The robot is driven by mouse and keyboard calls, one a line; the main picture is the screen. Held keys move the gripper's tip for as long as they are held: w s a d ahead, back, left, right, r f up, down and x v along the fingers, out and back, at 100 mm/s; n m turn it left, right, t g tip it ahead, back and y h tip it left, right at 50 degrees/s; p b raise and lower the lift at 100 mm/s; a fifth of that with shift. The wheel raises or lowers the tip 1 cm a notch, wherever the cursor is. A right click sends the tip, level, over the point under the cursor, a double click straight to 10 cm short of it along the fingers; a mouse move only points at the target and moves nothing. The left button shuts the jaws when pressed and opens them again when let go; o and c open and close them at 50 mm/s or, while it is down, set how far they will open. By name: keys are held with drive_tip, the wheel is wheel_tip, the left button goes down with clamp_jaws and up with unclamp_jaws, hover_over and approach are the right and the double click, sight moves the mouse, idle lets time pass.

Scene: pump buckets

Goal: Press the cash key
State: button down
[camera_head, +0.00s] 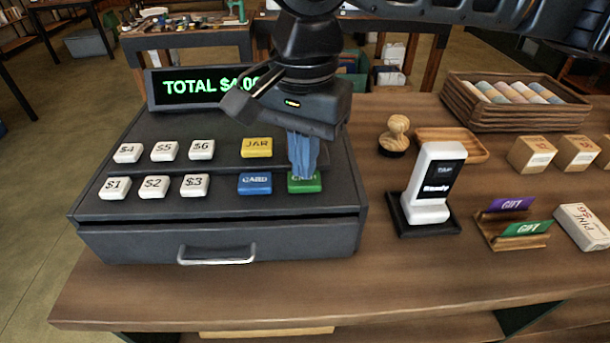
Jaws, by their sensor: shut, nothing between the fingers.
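The cash register (220,222) stands on the wooden counter, its drawer shut with a metal handle (216,254). Its display (190,88) reads "TOTAL $4.0", with the end partly hidden by my arm. The green cash key (306,187) is at the right end of the front key row, its label partly covered. My gripper (302,176) points down with its bluish fingers shut and empty, the tips at the cash key. I cannot tell if they touch or press it. The blue card key (255,184) is just left, and the yellow jar key (257,148) is behind it.
White dollar keys (154,187) fill the register's left side. Right of it stand a card reader (434,185), a wooden stamp (397,134), a gift card holder (514,228), small boxes (531,154) and a wicker basket (515,119). The counter's front strip (330,289) is clear.

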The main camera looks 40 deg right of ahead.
drive_tip(key=shift+f, duration=0.55)
drive_tip(key=shift+r, duration=0.15)
wheel_tip(320, 180, up, 7)
drive_tip(key=p, duration=0.7)
idle(0.4)
idle(0.5)
